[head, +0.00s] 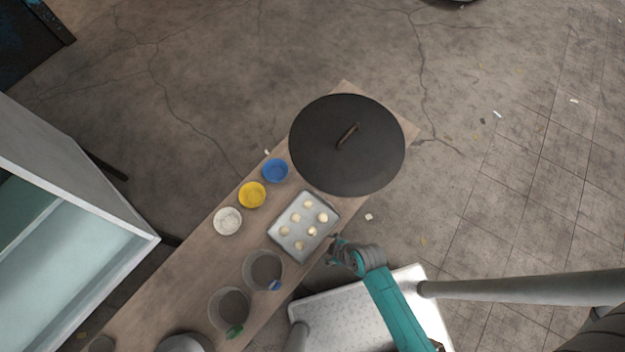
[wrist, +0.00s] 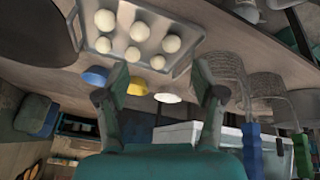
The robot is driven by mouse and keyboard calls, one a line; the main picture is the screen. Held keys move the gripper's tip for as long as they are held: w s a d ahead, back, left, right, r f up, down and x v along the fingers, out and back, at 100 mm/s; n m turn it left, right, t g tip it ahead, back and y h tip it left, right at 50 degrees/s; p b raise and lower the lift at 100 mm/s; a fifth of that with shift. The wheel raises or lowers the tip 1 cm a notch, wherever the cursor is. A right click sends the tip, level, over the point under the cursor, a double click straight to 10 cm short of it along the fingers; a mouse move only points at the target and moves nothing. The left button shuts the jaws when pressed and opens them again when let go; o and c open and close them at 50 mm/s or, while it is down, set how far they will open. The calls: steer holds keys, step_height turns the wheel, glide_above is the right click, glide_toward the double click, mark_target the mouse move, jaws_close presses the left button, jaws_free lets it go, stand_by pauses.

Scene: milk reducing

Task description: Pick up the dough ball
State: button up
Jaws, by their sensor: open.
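Several pale dough balls sit spaced apart on a metal tray (head: 293,242) on the wooden table. One dough ball (head: 312,231) lies toward the tray's right side. In the wrist view the tray (wrist: 185,28) is at the top, with one dough ball (wrist: 139,31) near its middle. My gripper (head: 334,243) is beside the tray's lower right edge in the head view. In the wrist view my gripper (wrist: 166,84) is open, its two fingers wide apart with nothing between them. The dough balls are beyond the fingertips, and none is touched.
A large black lid (head: 347,150) covers the table's far end. Blue (head: 275,170), yellow (head: 252,194) and white (head: 227,221) bowls stand left of the tray. Two baskets with a blue (head: 275,286) and a green handle (head: 235,331) stand nearer. A glass-sided cabinet (head: 85,215) is at left.

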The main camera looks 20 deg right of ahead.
mark_target(303, 244)
steer(key=w+a+f+n+g, duration=0.1)
steer(key=a+f, duration=0.1)
steer(key=w+a+f+n+g, duration=0.1)
steer(key=w+a+f, duration=0.1)
steer(key=f, duration=0.1)
steer(key=w+a+f+n+g+y, duration=0.1)
steer(key=a+f, duration=0.1)
steer(key=f, duration=0.1)
steer(key=shift+w+n, duration=0.25)
steer(key=shift+n, duration=0.15)
steer(key=shift+w+x, duration=0.15)
steer(key=shift+x, duration=1.2)
steer(key=shift+w+x, duration=0.15)
steer(key=shift+x, duration=1.25)
steer(key=shift+a+r, duration=0.1)
steer(key=shift+r, duration=0.05)
steer(key=c, duration=0.9)
